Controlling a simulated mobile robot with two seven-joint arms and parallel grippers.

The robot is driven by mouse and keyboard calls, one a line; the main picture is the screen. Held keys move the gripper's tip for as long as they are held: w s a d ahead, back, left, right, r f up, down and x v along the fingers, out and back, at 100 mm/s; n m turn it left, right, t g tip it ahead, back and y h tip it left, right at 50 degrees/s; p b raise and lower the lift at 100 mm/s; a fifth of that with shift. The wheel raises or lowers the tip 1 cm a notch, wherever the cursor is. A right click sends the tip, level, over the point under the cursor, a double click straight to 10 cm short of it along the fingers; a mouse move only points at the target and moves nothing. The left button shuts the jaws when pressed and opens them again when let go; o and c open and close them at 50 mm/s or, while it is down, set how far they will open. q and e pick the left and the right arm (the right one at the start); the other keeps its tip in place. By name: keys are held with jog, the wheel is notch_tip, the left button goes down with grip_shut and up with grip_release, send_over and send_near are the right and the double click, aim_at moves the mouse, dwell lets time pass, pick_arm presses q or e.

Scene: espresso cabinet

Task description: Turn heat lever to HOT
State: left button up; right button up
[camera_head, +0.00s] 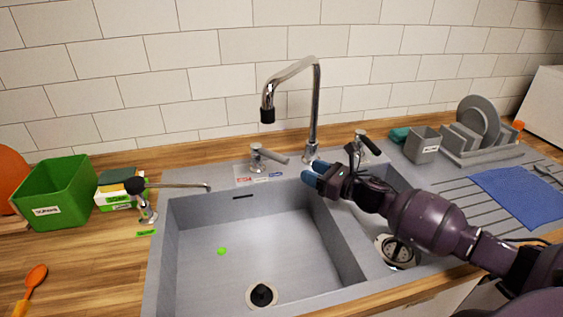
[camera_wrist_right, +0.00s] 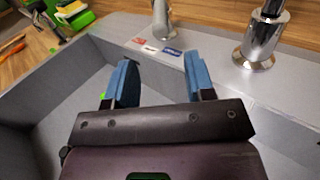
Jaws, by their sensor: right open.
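The heat lever (camera_head: 268,156) is a chrome handle on the sink's back ledge, left of the tall faucet. Its handle points right. A label with a red part (camera_wrist_right: 140,42) and a blue part (camera_wrist_right: 172,51) lies in front of its base, red on the left, blue on the right. The lever's base (camera_wrist_right: 161,20) shows at the top of the right wrist view, its upper part cut off. My right gripper (camera_head: 316,177) has blue fingers and is open and empty, over the sink to the right of the lever and apart from it. My left gripper is not in view.
The tall chrome faucet (camera_head: 315,110) stands behind my right gripper. A second chrome handle (camera_head: 368,143) is to its right. A thin spout (camera_head: 175,185) reaches over the left sink rim. A grey dish rack (camera_head: 480,145) and blue cloth (camera_head: 520,195) are at right. The large basin (camera_head: 240,235) is mostly clear.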

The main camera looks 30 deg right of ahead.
aim_at(287, 161)
jog(key=x, duration=0.9)
jog(key=shift+w+a, duration=0.15)
jog(key=shift+w, duration=0.2)
grip_shut()
